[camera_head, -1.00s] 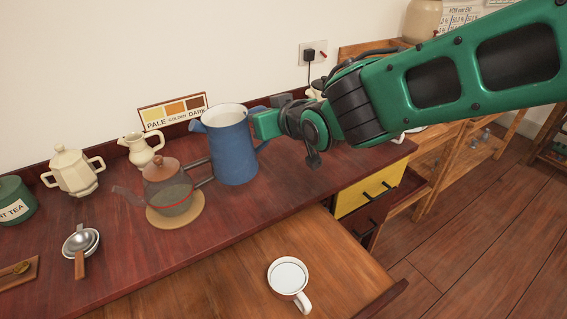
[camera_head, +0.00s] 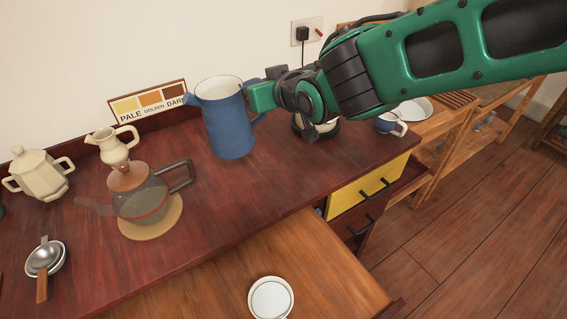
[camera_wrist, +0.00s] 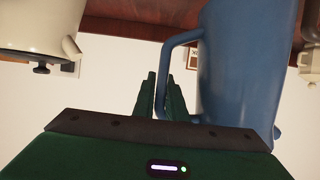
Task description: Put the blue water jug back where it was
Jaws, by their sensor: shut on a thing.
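The blue water jug (camera_head: 230,128) is upright over the dark red counter, behind and right of the glass teapot (camera_head: 143,201). I cannot tell for sure whether its base touches the counter. My gripper (camera_head: 262,97) reaches it from the right and is shut on its handle. In the wrist view the jug (camera_wrist: 235,70) fills the right side, and its handle (camera_wrist: 180,40) runs down between my fingertips (camera_wrist: 163,90). The jug's spout points left in the head view.
A tea colour sign (camera_head: 150,102), a cream creamer (camera_head: 112,146) and a cream sugar pot (camera_head: 38,174) stand to the left. A dark-based vessel (camera_head: 316,128) and a blue cup (camera_head: 391,123) stand right, beneath my arm. The counter in front of the jug is clear.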

